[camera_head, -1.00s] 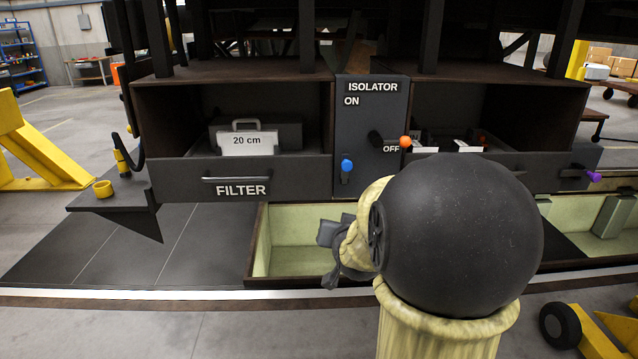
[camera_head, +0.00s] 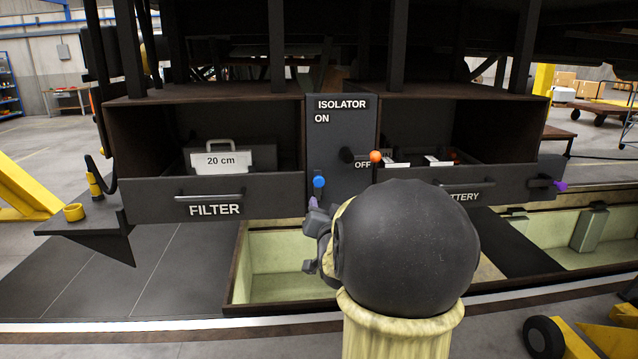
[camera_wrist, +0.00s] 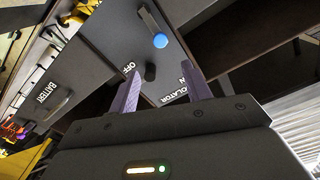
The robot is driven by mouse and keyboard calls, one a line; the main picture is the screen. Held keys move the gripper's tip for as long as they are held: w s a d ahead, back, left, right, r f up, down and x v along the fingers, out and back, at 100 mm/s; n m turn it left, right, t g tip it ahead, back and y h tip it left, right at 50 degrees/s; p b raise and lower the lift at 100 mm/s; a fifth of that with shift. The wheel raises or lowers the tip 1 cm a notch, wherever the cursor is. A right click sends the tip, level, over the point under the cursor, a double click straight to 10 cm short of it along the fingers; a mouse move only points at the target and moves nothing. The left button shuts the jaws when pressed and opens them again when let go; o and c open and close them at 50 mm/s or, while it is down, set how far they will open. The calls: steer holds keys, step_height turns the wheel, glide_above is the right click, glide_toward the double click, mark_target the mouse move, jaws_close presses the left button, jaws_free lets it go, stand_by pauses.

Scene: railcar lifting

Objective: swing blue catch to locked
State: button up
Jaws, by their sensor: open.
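The blue catch (camera_head: 319,182) is a small blue knob low on the dark isolator panel (camera_head: 341,140), left of the BATTERY drawer and right of the FILTER drawer. It also shows in the wrist view (camera_wrist: 160,41), near a short grey bar on the panel. My gripper (camera_head: 313,204) is just below the blue catch in the head view, apart from it as far as I can tell. In the wrist view its two purple fingers (camera_wrist: 163,92) are spread and empty, with the panel beyond them. My arm hides part of the BATTERY drawer.
An orange-knobbed isolator handle (camera_head: 376,156) points to OFF, above and right of the catch. The FILTER drawer (camera_head: 160,203) holds a box marked 20 cm. A purple knob (camera_head: 560,185) is at far right. An open pit (camera_head: 275,262) lies below.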

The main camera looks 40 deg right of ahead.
mark_target(319, 183)
steer(key=p+x, duration=0.3)
steer(key=x, duration=1.1)
steer(key=shift+w+a, duration=0.1)
steer(key=shift+w, duration=0.25)
steer(key=shift+w+d, duration=0.5)
jaws_close()
